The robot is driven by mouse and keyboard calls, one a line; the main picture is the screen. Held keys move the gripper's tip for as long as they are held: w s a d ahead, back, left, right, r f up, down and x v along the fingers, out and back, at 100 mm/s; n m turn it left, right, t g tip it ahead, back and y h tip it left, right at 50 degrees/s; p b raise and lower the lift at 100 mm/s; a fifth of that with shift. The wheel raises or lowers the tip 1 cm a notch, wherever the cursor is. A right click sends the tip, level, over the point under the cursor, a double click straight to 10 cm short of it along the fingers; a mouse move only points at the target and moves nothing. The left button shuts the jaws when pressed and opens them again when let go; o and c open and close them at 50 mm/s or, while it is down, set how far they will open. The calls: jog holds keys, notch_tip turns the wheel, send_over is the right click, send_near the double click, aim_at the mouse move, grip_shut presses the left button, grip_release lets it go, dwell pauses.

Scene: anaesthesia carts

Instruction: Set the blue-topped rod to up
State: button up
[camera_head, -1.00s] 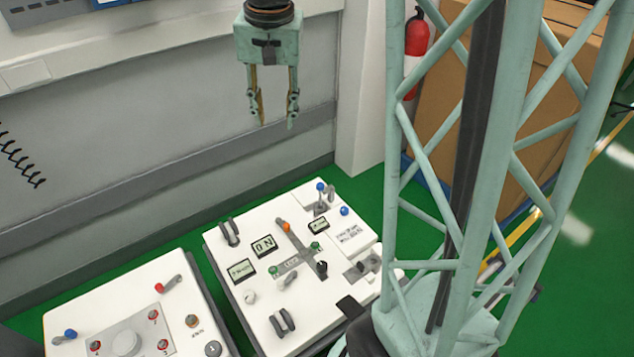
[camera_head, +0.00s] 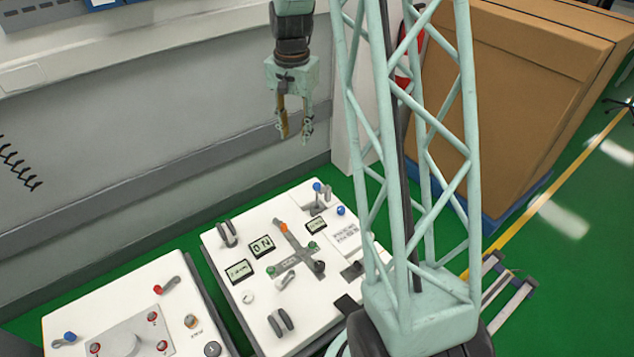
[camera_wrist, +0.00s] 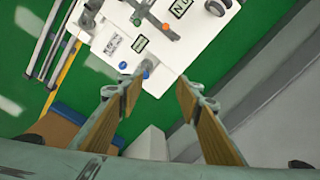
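The blue-topped rod (camera_head: 317,187) stands near the back right corner of the right-hand white panel (camera_head: 236,294). It looks roughly upright, with a grey lever (camera_head: 327,193) just to its right. In the wrist view the blue top (camera_wrist: 146,75) seems to show ahead of the fingers, roughly between them. My gripper (camera_head: 295,134) hangs above and behind the panel, fingers pointing down, clear of the rod. In the wrist view its two fingers (camera_wrist: 153,92) are apart with nothing between them. The rod's base is small and hard to make out.
A separate blue knob (camera_head: 341,211) sits right of the rod. An orange-topped control (camera_head: 284,228), displays and dark handles share the panel. Another white panel (camera_head: 70,309) stands at left. The grey wall (camera_head: 130,150) is behind; my lattice column covers part of the right side.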

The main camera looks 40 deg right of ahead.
aim_at(317, 184)
jog(key=d+f+m, duration=0.3)
jog(key=d+f, duration=0.6)
jog(key=f, duration=0.5)
jog(key=shift+w+d+f+g+p, duration=0.3)
jog(key=shift+f+g+p, duration=0.1)
jog(key=shift+f, duration=0.1)
jog(key=shift+f+b, duration=0.6)
jog(key=shift+f, duration=6.2)
